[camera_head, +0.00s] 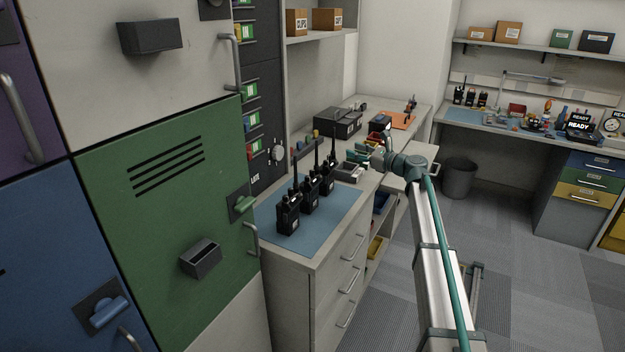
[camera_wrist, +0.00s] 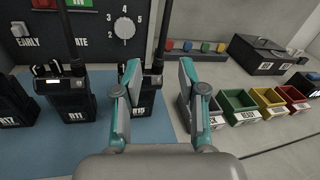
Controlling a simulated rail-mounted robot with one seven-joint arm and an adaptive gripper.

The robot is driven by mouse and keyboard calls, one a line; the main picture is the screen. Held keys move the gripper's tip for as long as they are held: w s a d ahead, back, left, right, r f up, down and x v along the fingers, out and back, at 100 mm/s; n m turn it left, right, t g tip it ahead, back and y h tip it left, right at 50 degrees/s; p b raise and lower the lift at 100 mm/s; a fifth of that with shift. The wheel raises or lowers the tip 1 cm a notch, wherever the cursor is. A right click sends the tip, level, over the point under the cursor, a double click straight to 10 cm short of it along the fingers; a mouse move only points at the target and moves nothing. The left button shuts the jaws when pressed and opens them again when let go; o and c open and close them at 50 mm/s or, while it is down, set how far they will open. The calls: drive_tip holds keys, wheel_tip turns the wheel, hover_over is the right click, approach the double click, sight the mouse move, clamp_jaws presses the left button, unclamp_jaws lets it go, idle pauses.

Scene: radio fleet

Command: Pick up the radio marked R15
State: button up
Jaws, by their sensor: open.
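The radio marked R15 (camera_wrist: 146,100) stands upright on a blue mat, black with a tall antenna, and its label shows low on its front. In the head view it appears to be the farthest radio (camera_head: 327,179) of a row of three. My gripper (camera_wrist: 160,68) is open and empty. Contact cannot be told. Radio R11 (camera_wrist: 67,100) stands left of R15, and radio R17 (camera_wrist: 13,103) is at the left edge.
The blue mat (camera_head: 318,228) lies on a drawer counter. Small green (camera_wrist: 239,103), yellow (camera_wrist: 269,100) and red bins (camera_wrist: 293,97) stand right of R15, with a black case (camera_wrist: 262,54) behind. A panel with a dial (camera_wrist: 124,28) rises behind the radios. A green locker (camera_head: 165,215) is at left.

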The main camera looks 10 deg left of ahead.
sight(333, 151)
drive_tip(key=shift+w+a+r+m+p, duration=0.1)
drive_tip(key=shift+w+a+m+p, duration=0.45)
drive_tip(key=shift+w+a, duration=0.7)
drive_tip(key=shift+w+a+m+p, duration=0.3)
drive_tip(key=shift+w+a+p, duration=0.45)
drive_tip(key=shift+a, duration=0.95)
drive_tip(key=shift+w+a+r+m+p, duration=0.1)
drive_tip(key=shift+w+a+m+p, duration=0.4)
drive_tip(key=shift+w+a, duration=0.8)
drive_tip(key=shift+s+a, duration=0.1)
drive_tip(key=shift+s, duration=0.15)
clamp_jaws()
